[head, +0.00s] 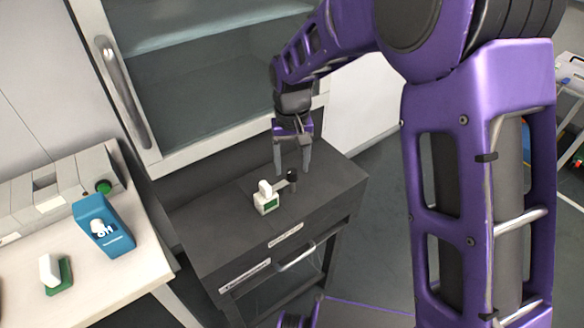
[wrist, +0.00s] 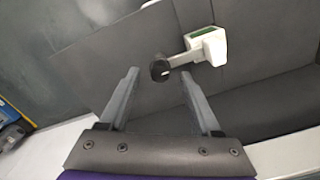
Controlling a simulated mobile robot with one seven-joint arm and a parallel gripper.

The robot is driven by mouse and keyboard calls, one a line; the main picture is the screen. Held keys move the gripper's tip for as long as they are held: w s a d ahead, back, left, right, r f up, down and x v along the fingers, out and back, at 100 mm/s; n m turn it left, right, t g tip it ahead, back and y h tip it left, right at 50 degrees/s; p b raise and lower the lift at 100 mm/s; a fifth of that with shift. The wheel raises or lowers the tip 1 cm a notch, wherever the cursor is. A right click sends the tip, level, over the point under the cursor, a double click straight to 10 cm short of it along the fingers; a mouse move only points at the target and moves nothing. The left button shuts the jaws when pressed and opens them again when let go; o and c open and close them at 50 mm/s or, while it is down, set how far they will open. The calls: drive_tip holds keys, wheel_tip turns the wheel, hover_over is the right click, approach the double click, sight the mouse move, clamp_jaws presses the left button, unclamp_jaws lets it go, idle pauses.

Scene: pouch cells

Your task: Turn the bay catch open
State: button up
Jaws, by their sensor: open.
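The bay catch (head: 266,204) is a small white block with a green face on top of the dark grey cabinet. A short light lever with a black knob (head: 291,179) sticks out from it towards the back right. My gripper (head: 292,170) points down over the knob end, its two fingers apart and empty. In the wrist view the knob (wrist: 159,70) shows near the gap between the fingertips (wrist: 160,75), and the catch block (wrist: 207,47) lies up and to the right. I cannot tell whether the fingertips reach down to the knob's height.
The dark cabinet top (head: 215,235) is otherwise clear, with a handle (head: 296,257) on its front. A glass-fronted hood (head: 200,95) stands behind. On the pale bench at left are a blue device (head: 103,226) and a white-and-green block (head: 55,274).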

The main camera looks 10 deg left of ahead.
drive_tip(key=shift+f, duration=0.55)
clamp_jaws()
